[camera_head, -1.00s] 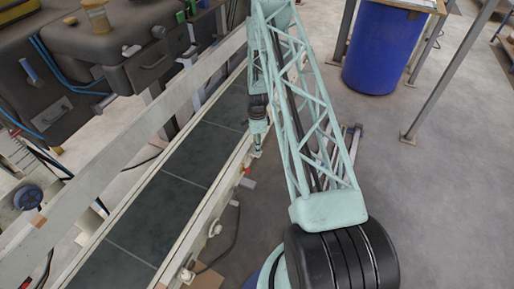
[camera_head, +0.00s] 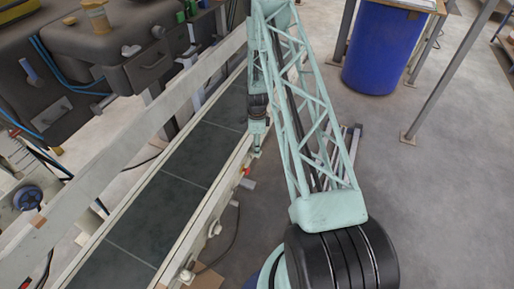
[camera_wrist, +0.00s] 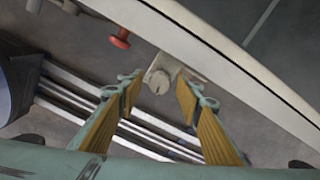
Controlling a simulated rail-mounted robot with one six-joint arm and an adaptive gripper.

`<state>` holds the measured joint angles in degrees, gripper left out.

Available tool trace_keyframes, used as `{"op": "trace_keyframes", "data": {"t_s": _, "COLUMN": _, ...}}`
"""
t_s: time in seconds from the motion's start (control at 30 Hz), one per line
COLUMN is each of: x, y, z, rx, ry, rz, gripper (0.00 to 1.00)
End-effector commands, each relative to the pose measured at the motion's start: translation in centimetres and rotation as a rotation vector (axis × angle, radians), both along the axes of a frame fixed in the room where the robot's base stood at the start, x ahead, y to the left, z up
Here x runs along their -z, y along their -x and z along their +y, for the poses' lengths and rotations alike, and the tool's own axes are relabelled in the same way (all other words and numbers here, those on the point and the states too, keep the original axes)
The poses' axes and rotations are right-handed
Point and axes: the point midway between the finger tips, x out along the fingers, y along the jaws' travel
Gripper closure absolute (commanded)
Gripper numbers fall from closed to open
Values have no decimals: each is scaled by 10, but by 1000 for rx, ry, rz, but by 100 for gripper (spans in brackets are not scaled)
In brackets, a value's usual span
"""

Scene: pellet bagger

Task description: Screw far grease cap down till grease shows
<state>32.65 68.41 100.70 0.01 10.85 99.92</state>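A pale grey, round grease cap (camera_wrist: 157,81) with a slot or mark on its face sits on a small bracket at the conveyor's side rail in the wrist view. My gripper (camera_wrist: 158,88) is open, with its yellow-padded fingers on either side of the cap and a small gap showing at each side. The cap appears level with the fingertips or just beyond them. I see no grease at it. In the head view my gripper (camera_head: 257,150) points down beside the conveyor's right rail, and the cap there is too small to make out.
A red mushroom button (camera_wrist: 120,40) is on the rail side near the cap. The conveyor belt (camera_head: 165,205) runs along the left of my arm. A pale knob-like fitting (camera_head: 186,273) is on the nearer rail.

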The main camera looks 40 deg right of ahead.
Motion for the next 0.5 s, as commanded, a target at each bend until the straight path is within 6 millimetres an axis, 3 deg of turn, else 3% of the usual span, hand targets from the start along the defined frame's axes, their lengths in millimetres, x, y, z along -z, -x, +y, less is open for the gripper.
{"op": "trace_keyframes", "data": {"t_s": 0.5, "x": -7, "y": 0, "z": 0, "rx": 0, "ry": 0, "rz": 0, "gripper": 68}}
